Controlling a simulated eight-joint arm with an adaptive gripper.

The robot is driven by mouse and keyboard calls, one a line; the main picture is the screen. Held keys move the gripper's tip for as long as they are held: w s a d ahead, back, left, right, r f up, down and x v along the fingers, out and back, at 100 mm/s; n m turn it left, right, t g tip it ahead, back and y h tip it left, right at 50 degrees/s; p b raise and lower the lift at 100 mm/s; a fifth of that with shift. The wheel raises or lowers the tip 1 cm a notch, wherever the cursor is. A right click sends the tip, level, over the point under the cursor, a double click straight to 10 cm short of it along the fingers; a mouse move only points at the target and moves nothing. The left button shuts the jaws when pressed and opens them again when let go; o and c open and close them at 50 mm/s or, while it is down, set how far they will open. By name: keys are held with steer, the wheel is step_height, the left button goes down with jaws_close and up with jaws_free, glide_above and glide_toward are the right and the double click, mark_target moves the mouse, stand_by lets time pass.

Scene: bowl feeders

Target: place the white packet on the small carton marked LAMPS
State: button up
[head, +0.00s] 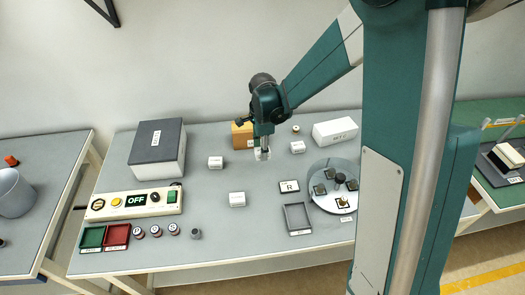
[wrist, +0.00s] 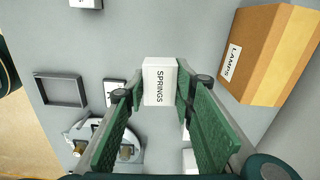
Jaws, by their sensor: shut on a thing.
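A small white packet (wrist: 159,82) marked SPRINGS sits between the two green fingers of my gripper (wrist: 156,86) in the wrist view. The fingers are shut on its sides. In the head view my gripper (head: 262,150) points down with the white packet (head: 262,155) at its tips, right in front of the orange-tan carton (head: 242,136). That carton, marked LAMPS, stands to the right of the packet in the wrist view (wrist: 262,55), apart from it. I cannot tell how far the packet is above the table.
Other small white boxes (head: 216,162) (head: 237,199) (head: 297,147) lie around on the grey table (head: 200,240). A larger white box (head: 335,132) stands right of the carton. A round disc feeder (head: 335,203), an empty grey tray (head: 298,218) and an OFF control panel (head: 100,212) are nearer the front.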

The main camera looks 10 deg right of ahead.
step_height(320, 180, up, 11)
steer(key=p, duration=0.9)
glide_above(248, 126)
steer(key=shift+r+m, duration=0.15)
steer(key=shift+m, duration=0.25)
steer(key=shift+f, duration=3.15)
steer(key=shift+f, duration=0.1)
steer(key=shift+f, duration=1.75)
steer(key=shift+f, duration=0.15)
